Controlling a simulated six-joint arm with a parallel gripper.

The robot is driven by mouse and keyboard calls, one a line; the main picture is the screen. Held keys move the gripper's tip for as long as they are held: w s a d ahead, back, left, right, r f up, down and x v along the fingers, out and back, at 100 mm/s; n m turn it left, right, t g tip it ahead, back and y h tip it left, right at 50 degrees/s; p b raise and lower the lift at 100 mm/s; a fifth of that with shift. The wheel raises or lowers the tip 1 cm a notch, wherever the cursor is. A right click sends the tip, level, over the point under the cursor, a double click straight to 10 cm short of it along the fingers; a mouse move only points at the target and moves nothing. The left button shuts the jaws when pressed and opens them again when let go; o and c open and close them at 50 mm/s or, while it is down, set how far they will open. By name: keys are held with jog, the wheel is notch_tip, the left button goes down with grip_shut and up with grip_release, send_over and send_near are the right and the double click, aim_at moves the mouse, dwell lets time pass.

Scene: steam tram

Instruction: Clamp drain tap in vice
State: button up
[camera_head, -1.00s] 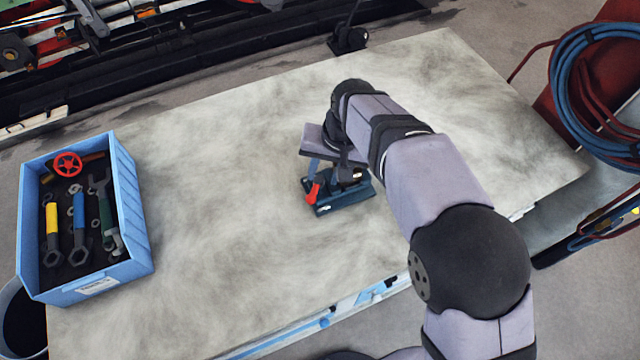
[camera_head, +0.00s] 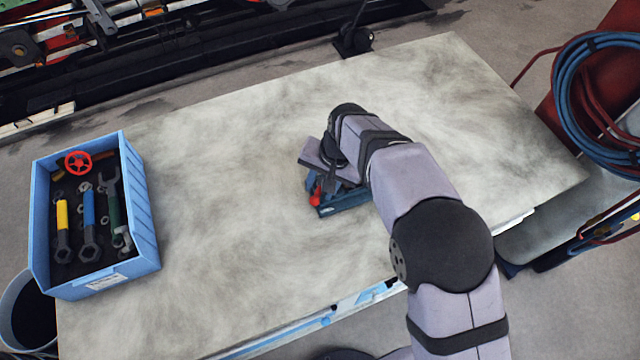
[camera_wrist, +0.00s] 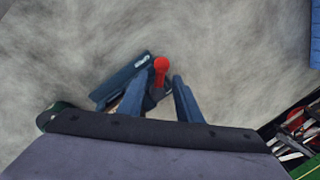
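The small blue vice (camera_head: 347,199) stands on the pale worktable (camera_head: 220,200), partly hidden under my gripper. In the wrist view, part of the vice's blue base (camera_wrist: 118,84) shows beyond the fingers. A red-ended handle (camera_wrist: 161,64) stands between my fingertips; it also shows in the head view (camera_head: 316,196) at the vice's left side. I cannot tell whether it belongs to the vice or to the drain tap. My gripper (camera_wrist: 162,76) points down at the vice, its two blue fingers apart on either side of the red handle. No drain tap can be clearly made out.
A blue crate (camera_head: 148,215) with wrenches and a red handwheel (camera_head: 78,162) stands at the table's left. A black stand (camera_head: 352,40) is at the far edge. Coiled hoses (camera_head: 590,90) hang at the right. Much of the tabletop is clear.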

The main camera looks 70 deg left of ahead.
jog(key=shift+s+a+f, duration=0.1)
jog(key=shift+f, duration=0.65)
jog(key=shift+c, duration=0.4)
grip_shut()
